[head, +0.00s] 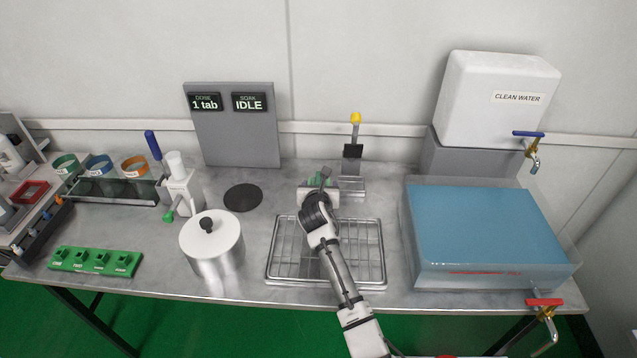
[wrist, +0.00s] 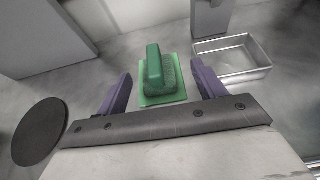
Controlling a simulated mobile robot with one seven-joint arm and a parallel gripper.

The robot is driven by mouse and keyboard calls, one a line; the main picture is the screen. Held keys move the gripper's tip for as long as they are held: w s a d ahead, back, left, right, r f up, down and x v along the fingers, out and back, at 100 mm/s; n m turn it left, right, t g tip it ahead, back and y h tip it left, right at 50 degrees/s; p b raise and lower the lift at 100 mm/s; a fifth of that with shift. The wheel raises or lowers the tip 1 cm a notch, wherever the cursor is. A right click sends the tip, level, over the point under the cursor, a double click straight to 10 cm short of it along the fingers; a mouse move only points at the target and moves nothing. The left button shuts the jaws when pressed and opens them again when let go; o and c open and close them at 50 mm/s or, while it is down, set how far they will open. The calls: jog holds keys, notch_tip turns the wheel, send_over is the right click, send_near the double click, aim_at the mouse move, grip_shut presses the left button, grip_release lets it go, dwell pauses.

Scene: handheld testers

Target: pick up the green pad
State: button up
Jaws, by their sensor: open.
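The green pad (wrist: 162,82) lies on the grey bench in the wrist view. It has a flat square base and a raised green grip on top. My gripper (wrist: 160,92) is open, with one purple finger to the left of the pad and one to the right. The pad appears between and slightly beyond the fingertips, and I cannot tell whether they touch it. In the head view my gripper (head: 318,186) is over the back of the bench, past the wire rack, and only a little green of the pad shows beside it.
A metal tray (wrist: 232,60) sits close to the right finger. A black disc (head: 243,197) lies to the left, with a lidded steel pot (head: 212,243) in front of it. The wire rack (head: 280,262) is under my arm. A blue-filled tank (head: 490,235) stands at right.

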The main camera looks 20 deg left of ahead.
aim_at(319, 180)
jog(key=shift+a+p+x, duration=0.15)
jog(key=shift+p+x, duration=0.15)
jog(key=shift+x, duration=0.9)
jog(key=shift+a+p+x, duration=0.1)
jog(key=shift+p+x, duration=0.2)
jog(key=shift+x, duration=0.9)
jog(key=shift+s, duration=0.1)
jog(key=c, duration=1.1)
jog(key=shift+o, duration=0.2)
